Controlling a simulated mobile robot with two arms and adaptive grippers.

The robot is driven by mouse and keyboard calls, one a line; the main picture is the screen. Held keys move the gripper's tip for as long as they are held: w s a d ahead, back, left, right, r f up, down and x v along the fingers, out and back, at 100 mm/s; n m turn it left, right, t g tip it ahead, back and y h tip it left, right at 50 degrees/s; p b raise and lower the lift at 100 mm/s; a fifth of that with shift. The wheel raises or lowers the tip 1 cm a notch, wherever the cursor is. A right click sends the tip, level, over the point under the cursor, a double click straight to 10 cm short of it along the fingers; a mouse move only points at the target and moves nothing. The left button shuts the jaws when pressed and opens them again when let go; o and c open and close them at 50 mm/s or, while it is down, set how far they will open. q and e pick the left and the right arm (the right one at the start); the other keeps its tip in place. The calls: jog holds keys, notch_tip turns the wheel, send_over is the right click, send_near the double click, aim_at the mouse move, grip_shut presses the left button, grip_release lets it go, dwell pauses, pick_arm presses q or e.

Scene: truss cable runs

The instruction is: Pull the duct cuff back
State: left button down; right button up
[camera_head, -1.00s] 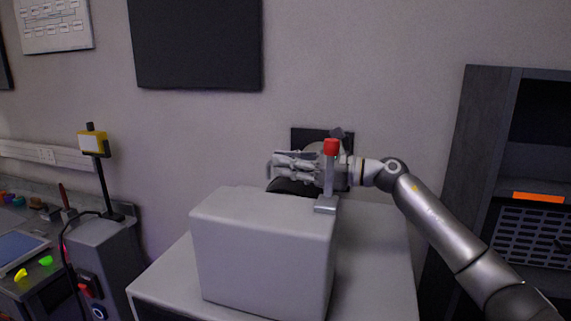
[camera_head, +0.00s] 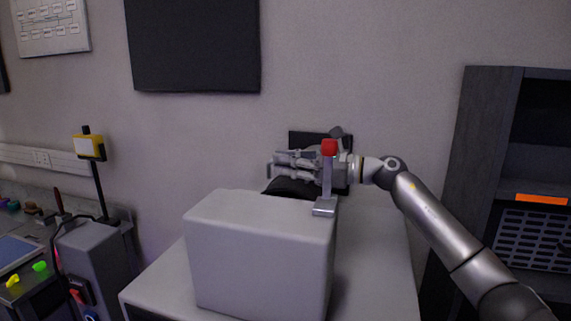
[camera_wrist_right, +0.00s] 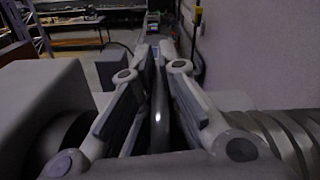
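My right gripper (camera_head: 282,164) reaches in from the right, behind the upright lever, with its fingers pointing left. In the right wrist view its two fingers (camera_wrist_right: 157,52) are drawn close together on either side of a thin grey curved rim (camera_wrist_right: 160,108), which looks like part of the duct cuff. A dark round duct part (camera_wrist_right: 60,140) shows left of the fingers and a ribbed grey duct (camera_wrist_right: 280,135) right of them. In the head view the black duct (camera_head: 288,187) shows below the gripper, partly hidden by the box. My left gripper is not in view.
A large pale box (camera_head: 262,255) stands in front of the duct on a white-topped cabinet (camera_head: 375,270). A grey lever with a red knob (camera_head: 328,147) rises at its right corner. A dark rack (camera_head: 480,150) is at the right, a cluttered bench at the left.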

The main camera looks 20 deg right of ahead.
jog(key=shift+s+d+f, duration=0.15)
jog(key=shift+s+d, duration=0.1)
jog(key=shift+d, duration=0.3)
jog(key=shift+o, duration=0.8)
jog(key=v, duration=1.1)
jog(key=shift+s, duration=0.1)
